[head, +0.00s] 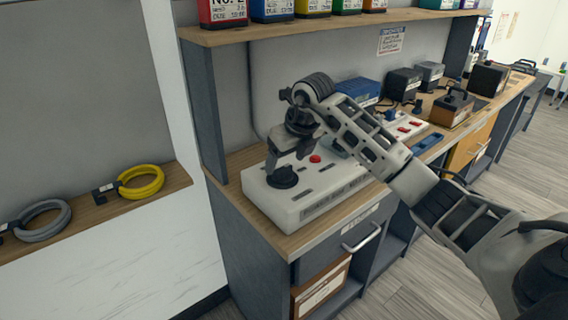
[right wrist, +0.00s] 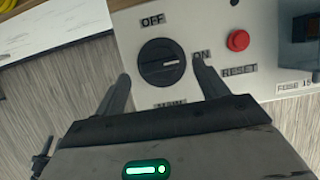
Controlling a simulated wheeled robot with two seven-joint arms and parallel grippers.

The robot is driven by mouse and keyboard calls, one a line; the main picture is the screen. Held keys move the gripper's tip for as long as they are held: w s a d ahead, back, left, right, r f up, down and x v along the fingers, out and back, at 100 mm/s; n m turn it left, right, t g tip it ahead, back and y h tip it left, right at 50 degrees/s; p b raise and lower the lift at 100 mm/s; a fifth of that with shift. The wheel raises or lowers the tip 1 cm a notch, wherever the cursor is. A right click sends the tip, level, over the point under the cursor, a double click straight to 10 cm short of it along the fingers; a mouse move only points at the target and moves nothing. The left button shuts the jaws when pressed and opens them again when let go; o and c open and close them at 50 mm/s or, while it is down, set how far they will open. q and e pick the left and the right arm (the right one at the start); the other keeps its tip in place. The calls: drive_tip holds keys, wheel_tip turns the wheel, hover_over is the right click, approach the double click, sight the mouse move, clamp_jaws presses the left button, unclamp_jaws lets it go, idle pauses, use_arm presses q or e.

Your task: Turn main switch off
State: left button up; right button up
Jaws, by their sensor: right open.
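The main switch is a round black rotary knob (head: 284,178) on the left end of a pale control box (head: 318,202). In the right wrist view the knob (right wrist: 161,65) sits between the labels OFF and ON, and its white mark points toward ON. My right gripper (head: 284,163) is open just over the knob, pointing down. In the right wrist view its fingers (right wrist: 161,76) stand on either side of the knob with gaps, apart from it as far as I can see. My left gripper is not in view.
A red RESET button (right wrist: 238,40) is close to the right finger. Chargers and a blue box (head: 359,91) stand further back on the bench. A shelf (head: 300,28) with coloured boxes hangs above. Yellow (head: 141,182) and grey cable coils lie on a left ledge.

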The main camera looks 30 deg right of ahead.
sight(282, 171)
drive_tip(key=shift+x, duration=1.45)
drive_tip(key=c, duration=1)
